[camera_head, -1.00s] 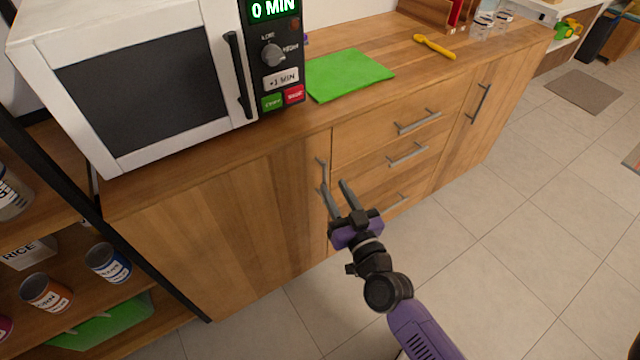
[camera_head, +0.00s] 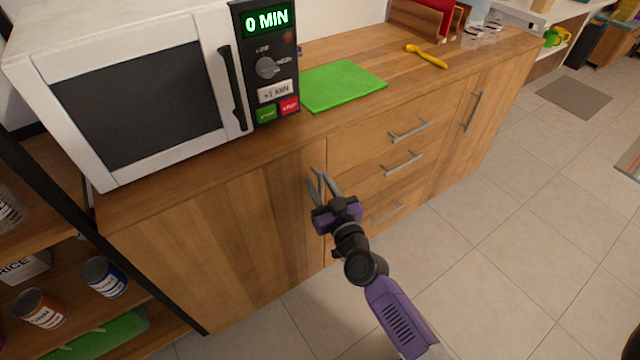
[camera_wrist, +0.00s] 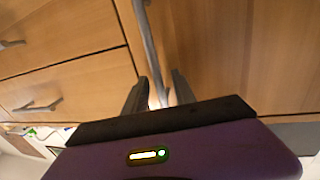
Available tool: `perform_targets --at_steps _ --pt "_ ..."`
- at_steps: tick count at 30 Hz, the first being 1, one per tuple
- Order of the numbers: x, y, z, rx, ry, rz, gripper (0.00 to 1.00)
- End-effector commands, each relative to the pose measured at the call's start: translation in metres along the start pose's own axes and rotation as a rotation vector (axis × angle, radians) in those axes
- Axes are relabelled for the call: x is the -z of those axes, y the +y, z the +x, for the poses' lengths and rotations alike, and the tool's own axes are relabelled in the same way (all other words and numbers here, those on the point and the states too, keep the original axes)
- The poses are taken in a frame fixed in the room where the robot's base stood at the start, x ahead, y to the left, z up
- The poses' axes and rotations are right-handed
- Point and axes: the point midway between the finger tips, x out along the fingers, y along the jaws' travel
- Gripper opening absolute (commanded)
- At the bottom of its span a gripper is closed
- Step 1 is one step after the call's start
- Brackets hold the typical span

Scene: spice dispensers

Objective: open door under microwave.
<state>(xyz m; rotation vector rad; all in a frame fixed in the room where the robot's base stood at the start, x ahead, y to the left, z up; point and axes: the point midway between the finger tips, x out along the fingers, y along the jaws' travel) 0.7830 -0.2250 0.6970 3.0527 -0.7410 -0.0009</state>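The wooden door (camera_head: 220,225) under the white microwave (camera_head: 135,95) is shut, flush with the cabinet front. It also shows at the right of the wrist view (camera_wrist: 215,50). Its grey bar handle (camera_wrist: 147,38) runs upright near the door's edge beside the drawers. My gripper (camera_head: 318,180) is at this handle in the head view. In the wrist view, the fingers (camera_wrist: 160,88) stand apart on either side of the handle's end. The gripper is open around it; I cannot tell whether either finger touches it. The fingers partly hide the handle in the head view.
Drawers with grey handles (camera_head: 402,163) are right of the door. An open shelf with cans (camera_head: 104,277) stands left, behind a black post (camera_head: 95,235). A green mat (camera_head: 342,85) and yellow utensil (camera_head: 427,56) lie on the counter. The tiled floor in front is clear.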

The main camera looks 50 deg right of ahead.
Motion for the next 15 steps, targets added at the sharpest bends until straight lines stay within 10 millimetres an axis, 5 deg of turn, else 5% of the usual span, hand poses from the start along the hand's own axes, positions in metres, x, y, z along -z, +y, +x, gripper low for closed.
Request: perform_targets --at_steps 6,11,15 --pt "0.0001 0.0 0.0 0.0 0.0 0.0 0.3" --pt "0.0002 0.0 -0.0001 0.0 0.0 0.0 0.0" --pt "0.0002 0.0 -0.0001 0.0 0.0 0.0 0.0"
